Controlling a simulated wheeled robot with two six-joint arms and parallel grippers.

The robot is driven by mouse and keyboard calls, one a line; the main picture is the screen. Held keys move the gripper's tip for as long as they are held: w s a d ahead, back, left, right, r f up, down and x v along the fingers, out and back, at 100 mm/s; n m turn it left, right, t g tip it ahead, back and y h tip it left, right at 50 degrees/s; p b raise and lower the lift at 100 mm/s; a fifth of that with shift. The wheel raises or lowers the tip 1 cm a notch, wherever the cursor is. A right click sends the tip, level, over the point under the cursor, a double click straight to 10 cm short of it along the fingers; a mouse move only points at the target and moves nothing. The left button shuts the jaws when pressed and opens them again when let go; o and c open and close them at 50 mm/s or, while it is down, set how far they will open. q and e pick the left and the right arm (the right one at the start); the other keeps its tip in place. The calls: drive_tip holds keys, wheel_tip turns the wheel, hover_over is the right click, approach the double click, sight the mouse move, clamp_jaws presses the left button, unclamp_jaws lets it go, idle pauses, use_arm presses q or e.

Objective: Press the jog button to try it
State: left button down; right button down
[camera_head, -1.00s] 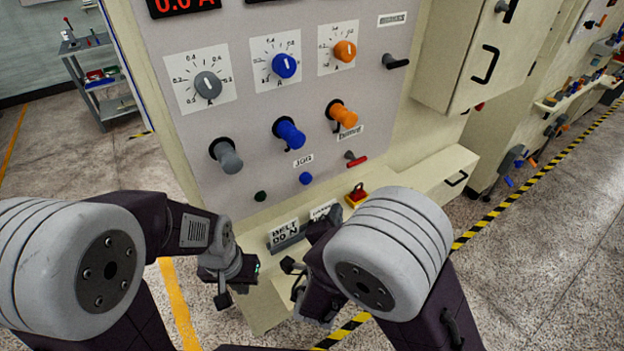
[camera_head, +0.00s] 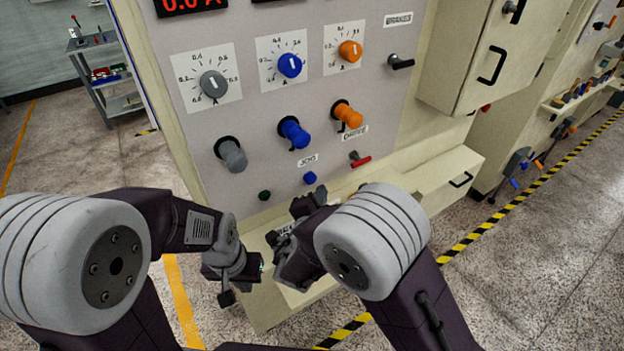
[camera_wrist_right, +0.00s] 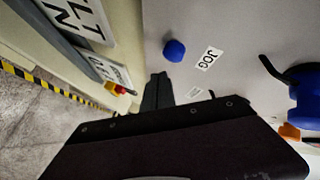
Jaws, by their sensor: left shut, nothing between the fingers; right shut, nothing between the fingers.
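The jog button (camera_head: 310,178) is a small blue knob low on the grey panel, beneath the JOG label (camera_head: 307,160). In the right wrist view the button (camera_wrist_right: 174,50) shows beside its label (camera_wrist_right: 210,58), unobstructed. My right gripper (camera_head: 302,205) is shut and empty, just below the button in the head view. Its closed fingers (camera_wrist_right: 157,90) reach toward the panel in the wrist view, with a gap between them and the button in the picture. My left gripper (camera_head: 227,298) is shut and empty, low and left, away from the button.
A dark green button (camera_head: 264,195) sits left of the jog button. A red-tipped switch (camera_head: 360,160) is to its right. Grey, blue (camera_head: 294,132) and orange handles stick out above. A red and yellow stop button (camera_wrist_right: 118,88) shows in the wrist view.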

drive_tip(key=shift+w+a, duration=0.4)
drive_tip(key=shift+w, duration=0.15)
idle(1.6)
drive_tip(key=shift+w+a+p, duration=0.25)
drive_tip(key=shift+w+p, duration=0.05)
drive_tip(key=shift+p, duration=0.2)
drive_tip(key=shift+w+a, duration=0.3)
drive_tip(key=shift+w, duration=0.1)
idle(0.6)
drive_tip(key=shift+s+d+r+p, duration=0.1)
drive_tip(key=shift+s+p, duration=0.05)
drive_tip(key=shift+p, duration=0.15)
drive_tip(key=shift+s+d, duration=0.45)
drive_tip(key=shift+s, duration=0.15)
